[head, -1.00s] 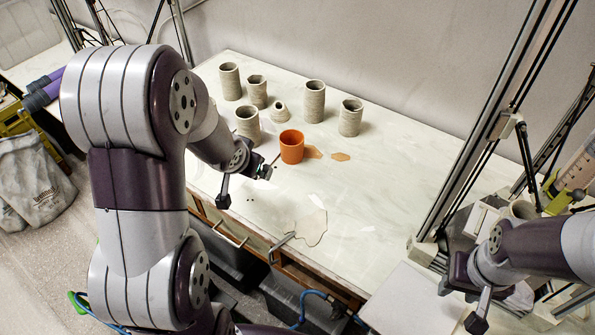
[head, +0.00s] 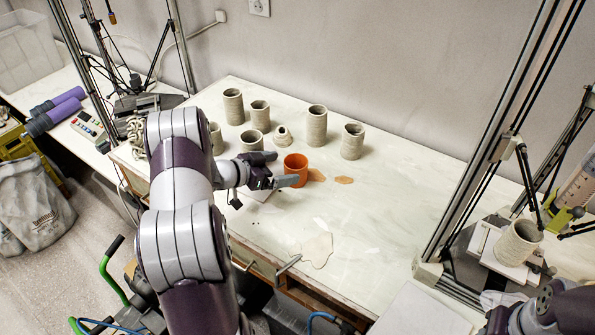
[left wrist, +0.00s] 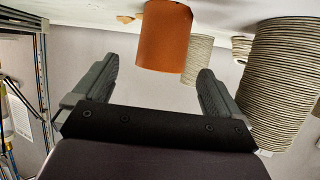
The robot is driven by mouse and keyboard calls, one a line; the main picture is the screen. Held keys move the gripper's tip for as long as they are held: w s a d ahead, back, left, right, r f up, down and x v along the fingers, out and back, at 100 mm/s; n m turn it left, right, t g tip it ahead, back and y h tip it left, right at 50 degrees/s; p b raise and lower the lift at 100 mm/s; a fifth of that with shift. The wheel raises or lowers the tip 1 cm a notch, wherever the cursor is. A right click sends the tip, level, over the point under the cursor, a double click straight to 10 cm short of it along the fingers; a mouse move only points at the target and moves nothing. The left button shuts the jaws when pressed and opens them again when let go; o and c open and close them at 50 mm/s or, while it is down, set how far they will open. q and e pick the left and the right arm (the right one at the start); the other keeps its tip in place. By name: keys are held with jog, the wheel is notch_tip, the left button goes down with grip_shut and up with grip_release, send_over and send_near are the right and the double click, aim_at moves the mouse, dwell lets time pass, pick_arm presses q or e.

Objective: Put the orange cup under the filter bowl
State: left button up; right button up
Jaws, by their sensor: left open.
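The orange cup (head: 298,168) stands upright on the white table, right in front of my left gripper (head: 286,169). The left gripper is open, with its fingers pointing right toward the cup; the nearer finger covers part of the cup's lower left side. In the left wrist view, where the scene is upside down, the cup (left wrist: 163,38) shows beyond and between the two fingertips (left wrist: 157,68), with nothing held. I cannot make out the filter bowl. Part of my right arm shows at the bottom right corner, but its gripper cannot be made out.
Several grey ribbed clay cylinders (head: 317,124) stand behind and left of the cup, one (head: 251,141) close to the left gripper. Flat clay scraps (head: 343,180) lie to its right. A delta clay printer holds a clay pot (head: 518,242) at right. The table's (head: 400,200) middle right is clear.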

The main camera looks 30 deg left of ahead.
aim_at(305, 162)
pick_arm(q)
jog(key=x, duration=0.1)
jog(key=p+x, duration=0.1)
jog(key=x, duration=0.3)
jog(key=shift+w+r, duration=0.2)
jog(key=shift+r, duration=0.1)
jog(key=shift+w+d+f, duration=0.15)
jog(key=shift+w+f, duration=0.1)
jog(key=shift+w, duration=0.15)
jog(key=shift+s+r, duration=0.1)
jog(key=c, duration=1.1)
